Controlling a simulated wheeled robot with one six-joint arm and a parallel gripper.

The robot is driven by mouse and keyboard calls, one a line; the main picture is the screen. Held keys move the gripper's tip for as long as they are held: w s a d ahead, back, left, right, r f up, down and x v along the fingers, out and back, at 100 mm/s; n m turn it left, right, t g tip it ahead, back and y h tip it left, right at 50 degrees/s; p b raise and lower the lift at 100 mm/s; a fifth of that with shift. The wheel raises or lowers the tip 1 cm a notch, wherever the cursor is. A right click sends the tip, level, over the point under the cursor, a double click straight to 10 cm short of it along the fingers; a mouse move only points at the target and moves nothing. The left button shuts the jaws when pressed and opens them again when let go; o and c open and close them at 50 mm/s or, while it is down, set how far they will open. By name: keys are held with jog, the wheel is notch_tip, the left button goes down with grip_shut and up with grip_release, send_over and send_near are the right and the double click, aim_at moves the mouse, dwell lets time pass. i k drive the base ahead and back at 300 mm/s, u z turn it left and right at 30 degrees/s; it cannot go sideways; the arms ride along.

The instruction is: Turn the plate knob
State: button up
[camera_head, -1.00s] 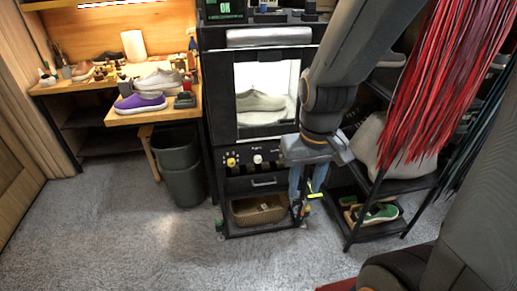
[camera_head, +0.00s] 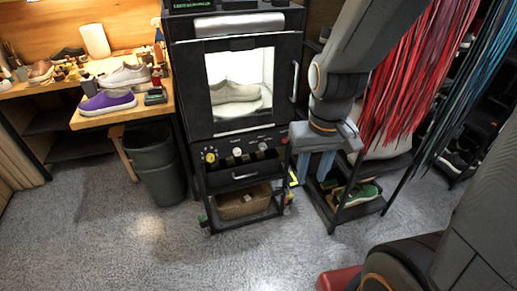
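The black cleaning machine (camera_head: 188,92) stands in the middle with a lit chamber. Below its door a panel carries a yellow knob (camera_head: 210,157), a white knob (camera_head: 237,152) and a darker knob (camera_head: 262,147) farther right. Their labels are too small to read, so I cannot tell which is the plate knob. My gripper (camera_head: 315,178) hangs down just right of the panel, apart from the knobs. Its two bluish fingers are spread with a gap between them, and nothing shows in them. A pale sneaker (camera_head: 235,92) sits on a white plate (camera_head: 238,107) inside the chamber.
A shoe rack (camera_head: 345,222) with a green shoe (camera_head: 358,194) stands close behind and right of my gripper. Red laces (camera_head: 410,75) hang at right. A basket (camera_head: 245,203) sits under the panel. A dark bin (camera_head: 158,165) stands left.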

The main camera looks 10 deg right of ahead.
aim_at(237, 151)
jog(key=z, duration=0.45)
jog(key=k, duration=0.35)
jog(key=u, duration=1.3)
